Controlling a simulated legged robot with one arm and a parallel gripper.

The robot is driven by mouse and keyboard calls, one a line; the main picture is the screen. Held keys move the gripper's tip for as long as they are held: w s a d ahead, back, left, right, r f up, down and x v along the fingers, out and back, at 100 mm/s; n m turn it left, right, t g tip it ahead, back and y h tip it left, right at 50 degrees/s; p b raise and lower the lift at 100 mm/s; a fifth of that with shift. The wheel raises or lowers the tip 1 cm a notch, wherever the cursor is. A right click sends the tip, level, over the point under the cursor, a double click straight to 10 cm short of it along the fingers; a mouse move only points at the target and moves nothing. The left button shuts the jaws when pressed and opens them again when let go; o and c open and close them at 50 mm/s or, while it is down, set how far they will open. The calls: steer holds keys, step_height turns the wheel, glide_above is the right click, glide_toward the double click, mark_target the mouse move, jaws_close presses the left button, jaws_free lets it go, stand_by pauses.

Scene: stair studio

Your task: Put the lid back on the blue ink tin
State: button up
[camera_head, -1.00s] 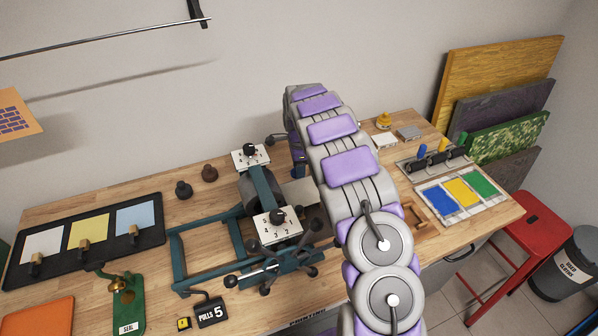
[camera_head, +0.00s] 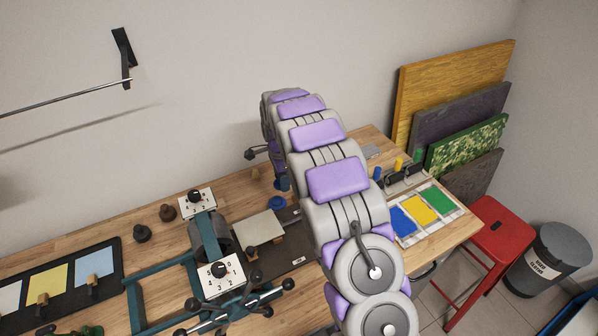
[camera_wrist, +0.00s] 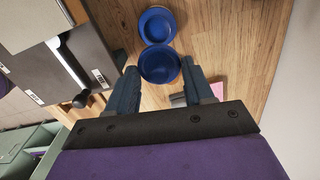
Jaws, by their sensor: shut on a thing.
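In the wrist view, my gripper (camera_wrist: 160,85) is shut on a round, shallow blue piece that looks like the lid (camera_wrist: 160,66). The open blue ink tin (camera_wrist: 157,23) stands on the wooden bench just beyond it. Their outlines meet in this view, but I cannot tell whether they touch or how high the lid is above the bench. In the head view, a small blue round thing (camera_head: 282,184) shows beside my arm, behind the press. My arm hides most of that area there.
The teal press (camera_head: 215,245) with its grey plate (camera_head: 258,228) stands left of my arm. A blue, yellow and green swatch tray (camera_head: 425,208) lies to the right. Bare bench surrounds the tin in the wrist view (camera_wrist: 215,45).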

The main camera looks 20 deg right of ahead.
steer(key=a, duration=0.2)
steer(key=a+f, duration=0.1)
steer(key=a, duration=0.1)
steer(key=shift+a+f+b, duration=0.1)
steer(key=shift+f+b, duration=0.1)
steer(key=shift+b, duration=0.15)
steer(key=d+f, duration=0.1)
steer(key=d, duration=0.1)
steer(key=d+f+b, duration=0.1)
steer(key=d+f, duration=0.1)
steer(key=shift+d, duration=0.1)
steer(key=shift+f, duration=0.25)
steer(key=shift+a+f, duration=0.25)
steer(key=shift+a, duration=0.35)
steer(key=shift+a+f, duration=0.25)
steer(key=shift+a, duration=0.35)
steer(key=shift+a+f, duration=0.25)
steer(key=shift+a, duration=0.35)
steer(key=shift+d, duration=1.6)
steer(key=shift+s+a, duration=0.1)
steer(key=shift+a, duration=2.05)
steer(key=shift+d, duration=0.95)
steer(key=shift+a+p, duration=0.35)
steer(key=shift+a, duration=0.15)
